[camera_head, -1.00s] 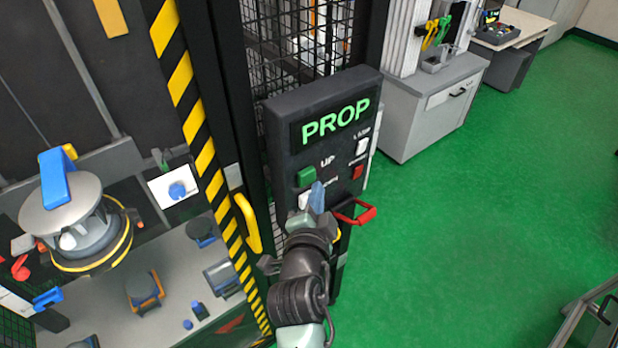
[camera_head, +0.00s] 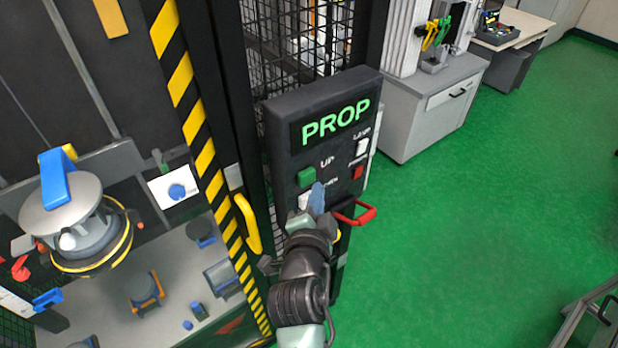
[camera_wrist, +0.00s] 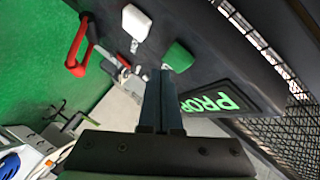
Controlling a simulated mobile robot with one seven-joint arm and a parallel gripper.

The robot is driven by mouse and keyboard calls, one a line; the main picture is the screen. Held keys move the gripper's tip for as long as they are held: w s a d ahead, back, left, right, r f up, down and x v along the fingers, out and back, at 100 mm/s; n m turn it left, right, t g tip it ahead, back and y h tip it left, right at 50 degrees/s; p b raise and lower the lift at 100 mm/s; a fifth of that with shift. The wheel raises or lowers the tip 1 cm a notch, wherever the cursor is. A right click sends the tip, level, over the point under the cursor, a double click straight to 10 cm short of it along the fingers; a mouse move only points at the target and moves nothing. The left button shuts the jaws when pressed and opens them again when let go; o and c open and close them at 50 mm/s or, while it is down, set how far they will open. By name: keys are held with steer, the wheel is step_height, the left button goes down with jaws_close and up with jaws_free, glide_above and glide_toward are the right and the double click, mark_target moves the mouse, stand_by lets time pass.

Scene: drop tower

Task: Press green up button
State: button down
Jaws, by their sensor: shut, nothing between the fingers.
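The green UP button (camera_head: 306,177) is on the left of the dark control panel (camera_head: 285,120), below the lit PROP display (camera_head: 335,122). In the wrist view the green button (camera_wrist: 178,56) shows just beyond my fingertips. My gripper (camera_head: 317,190) is shut and empty, in front of the panel, a little below and right of the green button. Its blue-grey fingers (camera_wrist: 161,76) also show in the wrist view. I cannot tell whether the tips touch the panel. A white button (camera_head: 305,200) below the green one is partly hidden by my gripper.
A red handle (camera_head: 356,214) sticks out right of my gripper. A white button (camera_head: 362,146) and a red button (camera_head: 358,172) are on the panel's right side. A yellow handle (camera_head: 248,224) and wire mesh (camera_head: 310,40) are close by. Open green floor lies right.

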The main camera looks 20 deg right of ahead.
steer(key=shift+w, duration=0.1)
stand_by(0.6)
steer(key=shift+w+a+b, duration=0.15)
steer(key=shift+w+b, duration=0.2)
steer(key=shift+b, duration=0.2)
steer(key=shift+w+a+b, duration=0.2)
steer(key=shift+w+b, duration=0.25)
steer(key=shift+b, duration=0.05)
stand_by(0.4)
steer(key=shift+s, duration=0.15)
steer(key=shift+s+d, duration=0.3)
steer(key=shift+s, duration=0.45)
steer(key=shift+p, duration=0.3)
steer(key=shift+s+d+p, duration=0.2)
steer(key=shift+s+d, duration=0.1)
steer(key=shift+s, duration=0.5)
steer(key=shift+s+d+p, duration=0.25)
steer(key=shift+s+d, duration=0.05)
steer(key=shift+s, duration=0.45)
steer(key=shift+s+d+p, duration=0.2)
steer(key=shift+s+d, duration=0.1)
steer(key=shift+s, duration=0.5)
